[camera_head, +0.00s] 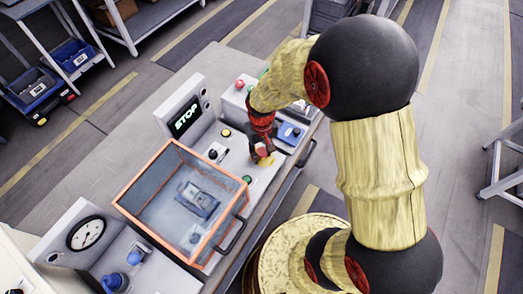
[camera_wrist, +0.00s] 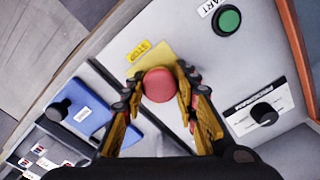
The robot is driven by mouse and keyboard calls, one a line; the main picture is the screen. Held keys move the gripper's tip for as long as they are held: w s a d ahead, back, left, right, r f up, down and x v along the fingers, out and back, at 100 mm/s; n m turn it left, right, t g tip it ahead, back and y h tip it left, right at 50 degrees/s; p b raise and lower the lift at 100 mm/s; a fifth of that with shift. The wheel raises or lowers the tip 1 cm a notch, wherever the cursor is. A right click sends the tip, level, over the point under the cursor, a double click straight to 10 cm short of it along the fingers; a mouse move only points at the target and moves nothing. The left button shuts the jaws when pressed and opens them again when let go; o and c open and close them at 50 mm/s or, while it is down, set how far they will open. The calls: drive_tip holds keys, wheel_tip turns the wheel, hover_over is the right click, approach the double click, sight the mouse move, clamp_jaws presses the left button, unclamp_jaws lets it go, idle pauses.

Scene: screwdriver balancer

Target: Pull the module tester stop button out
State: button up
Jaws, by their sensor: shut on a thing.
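The red mushroom-shaped stop button (camera_wrist: 159,85) sits on a yellow plate (camera_wrist: 176,55) with a "STOP" label, on the light panel of the module tester. My gripper (camera_wrist: 157,77) has one finger on each side of the button and is shut on it. In the head view my gripper (camera_head: 264,154) points down at the panel's right part, and it hides most of the button. The tester's screen (camera_head: 187,117) reads "STOP". From these views I cannot tell whether the button is pushed in or out.
A green start button (camera_wrist: 229,20) and a black selector knob (camera_wrist: 264,113) are on the same panel. An orange-framed clear cover (camera_head: 150,183) stands to the left of my gripper. A blue device (camera_head: 290,133) lies close on the right. A gauge (camera_head: 86,233) is at front left.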

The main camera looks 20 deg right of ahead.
clamp_jaws()
drive_tip(key=shift+w+r+p, duration=0.1)
drive_tip(key=shift+r+p, duration=0.4)
drive_tip(key=shift+r, duration=0.05)
idle(0.4)
drive_tip(key=o, duration=0.6)
unclamp_jaws()
drive_tip(key=o, duration=0.5)
drive_tip(key=shift+r, duration=0.15)
drive_tip(key=shift+r+p, duration=0.2)
drive_tip(key=shift+p, duration=0.2)
drive_tip(key=shift+r+p, duration=2.25)
drive_tip(key=shift+r, duration=0.7)
